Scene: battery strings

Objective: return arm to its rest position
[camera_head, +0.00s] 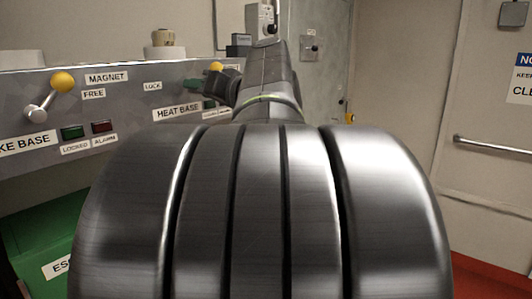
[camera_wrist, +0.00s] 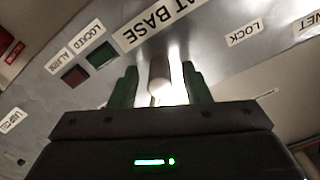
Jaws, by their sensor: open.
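My gripper (camera_wrist: 160,86) is open in the wrist view, with its two green fingers apart. A pale, rounded metallic post (camera_wrist: 159,72) shows between the fingers; I cannot tell whether they touch it. In the head view my gripper (camera_head: 194,84) is small, close to the grey panel near the LOCK and HEAT BASE labels (camera_head: 177,112). My arm reaches forward from the bottom centre toward the panel, and its large ribbed link hides much of the view. A yellow knob (camera_head: 216,66) shows just behind the gripper.
The grey panel (camera_head: 120,125) runs along the left. It carries a lever with a yellow ball (camera_head: 62,82), a green and a red indicator and labels. A green box (camera_head: 35,235) is below. A door with a handrail (camera_head: 492,147) stands at right. Open floor shows at lower right.

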